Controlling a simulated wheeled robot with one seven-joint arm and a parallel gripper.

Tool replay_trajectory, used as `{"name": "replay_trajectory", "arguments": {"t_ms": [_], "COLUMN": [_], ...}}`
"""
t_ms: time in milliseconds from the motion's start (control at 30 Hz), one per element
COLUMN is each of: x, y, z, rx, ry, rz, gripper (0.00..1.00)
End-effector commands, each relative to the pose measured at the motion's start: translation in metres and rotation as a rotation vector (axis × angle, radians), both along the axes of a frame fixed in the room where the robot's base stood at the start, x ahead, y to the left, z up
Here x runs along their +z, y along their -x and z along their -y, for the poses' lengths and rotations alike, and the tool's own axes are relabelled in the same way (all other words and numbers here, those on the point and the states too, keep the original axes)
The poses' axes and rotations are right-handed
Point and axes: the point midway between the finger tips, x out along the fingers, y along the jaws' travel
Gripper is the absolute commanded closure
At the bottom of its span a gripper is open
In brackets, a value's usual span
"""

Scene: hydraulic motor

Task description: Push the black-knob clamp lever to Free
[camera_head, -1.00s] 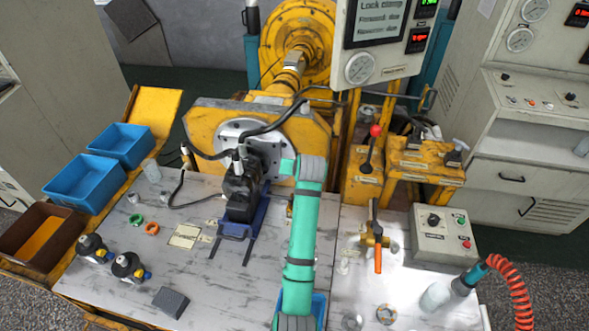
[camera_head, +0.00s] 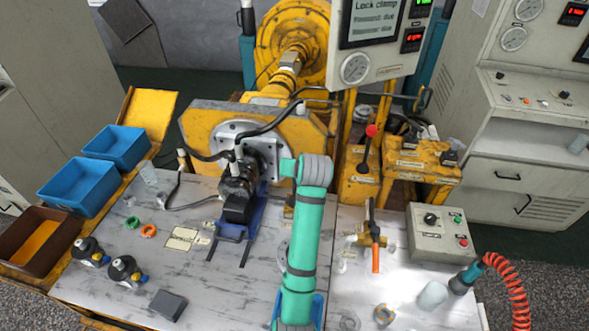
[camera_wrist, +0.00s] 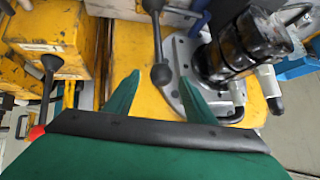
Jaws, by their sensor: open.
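The black-knob clamp lever shows in the wrist view, its round black knob (camera_wrist: 161,75) on a thin rod beside the grey flange plate (camera_wrist: 183,52). My gripper (camera_wrist: 158,88) is open and empty. Its two green fingers are spread, with the knob showing between and beyond their tips. I cannot tell whether either finger touches the lever. In the head view my teal arm reaches up beside the motor (camera_head: 238,205), and my gripper's end (camera_head: 288,168) is partly hidden. The clamp lever cannot be made out there. The display (camera_head: 375,20) reads "Lock clamp" on its top line.
The dark motor stands close to the fingers in the wrist view (camera_wrist: 243,45). A red-knobbed lever (camera_head: 370,140) stands to the right of my arm. An orange-handled valve (camera_head: 375,245) and a button box (camera_head: 440,230) are on the bench. Blue bins (camera_head: 80,185) are far left.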

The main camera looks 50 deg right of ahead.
Motion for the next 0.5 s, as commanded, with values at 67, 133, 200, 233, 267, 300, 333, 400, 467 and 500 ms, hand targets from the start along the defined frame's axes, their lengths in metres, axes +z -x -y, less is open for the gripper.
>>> {"name": "replay_trajectory", "arguments": {"t_ms": [67, 133, 200, 233, 267, 300, 333, 400, 467, 500], "x": [0.008, 0.012, 0.015, 0.016, 0.017, 0.017, 0.017, 0.017, 0.017, 0.017], "y": [0.006, 0.010, 0.013, 0.013, 0.014, 0.014, 0.015, 0.015, 0.015, 0.015], "z": [-0.004, -0.007, -0.009, -0.010, -0.010, -0.011, -0.011, -0.011, -0.011, -0.011], "rx": [0.000, 0.000, 0.000, 0.000, 0.000, 0.000, 0.000, 0.000, 0.000, 0.000], "ry": [0.001, 0.001, 0.001, 0.001, 0.000, 0.000, 0.000, -0.001, -0.001, -0.001], "rz": [0.001, 0.001, 0.001, 0.001, 0.000, 0.000, 0.000, -0.001, -0.001, -0.001], "gripper": [0.50, 0.50, 0.50, 0.50, 0.50, 0.50, 0.50, 0.50, 0.50, 0.50]}}
